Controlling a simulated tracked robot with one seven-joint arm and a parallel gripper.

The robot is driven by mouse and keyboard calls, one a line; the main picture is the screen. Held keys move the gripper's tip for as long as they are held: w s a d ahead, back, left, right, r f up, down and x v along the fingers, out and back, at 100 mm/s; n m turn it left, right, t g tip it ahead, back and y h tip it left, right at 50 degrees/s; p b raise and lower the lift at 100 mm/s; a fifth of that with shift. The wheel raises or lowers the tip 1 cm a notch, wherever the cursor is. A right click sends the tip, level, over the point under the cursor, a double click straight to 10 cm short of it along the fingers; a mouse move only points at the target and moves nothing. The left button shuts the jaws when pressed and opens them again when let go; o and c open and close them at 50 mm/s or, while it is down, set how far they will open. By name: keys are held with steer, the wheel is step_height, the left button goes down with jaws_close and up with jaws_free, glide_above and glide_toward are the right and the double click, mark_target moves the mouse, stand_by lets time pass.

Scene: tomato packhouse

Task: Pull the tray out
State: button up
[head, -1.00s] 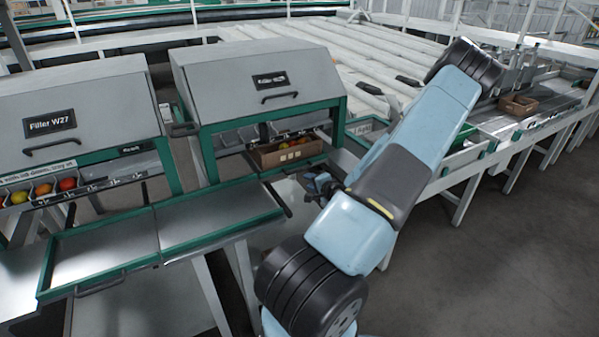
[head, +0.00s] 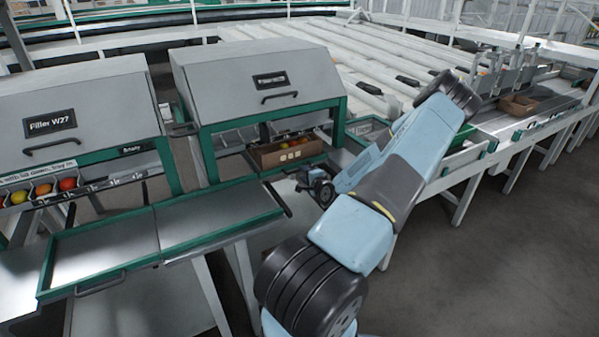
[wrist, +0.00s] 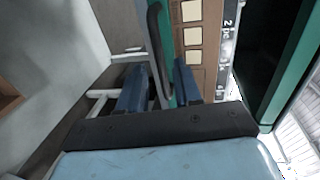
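The tray with a green rim (head: 268,174) sits inside the right-hand filler. A brown carton (head: 288,152) holding red and orange tomatoes stands on it. In the wrist view the green rim (wrist: 163,20) runs up the picture, with a black bar handle (wrist: 155,40) along its front. The carton's pale labels (wrist: 192,38) show just behind the rim. My gripper (wrist: 160,88) has its two blue fingers apart, with the handle's lower end between them. I cannot tell if either finger touches it. In the head view my gripper (head: 318,185) is just in front of the tray, partly hiding the handle area.
The left filler (head: 60,115) has its green-edged tray (head: 150,263) out in front, empty, with a dark front handle (head: 100,284). A conveyor line (head: 500,125) with another carton (head: 517,105) stands at right. The floor (head: 500,260) at lower right is clear.

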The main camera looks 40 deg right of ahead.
steer(key=shift+x, duration=2.05)
jaws_close()
steer(key=shift+s+f, duration=0.1)
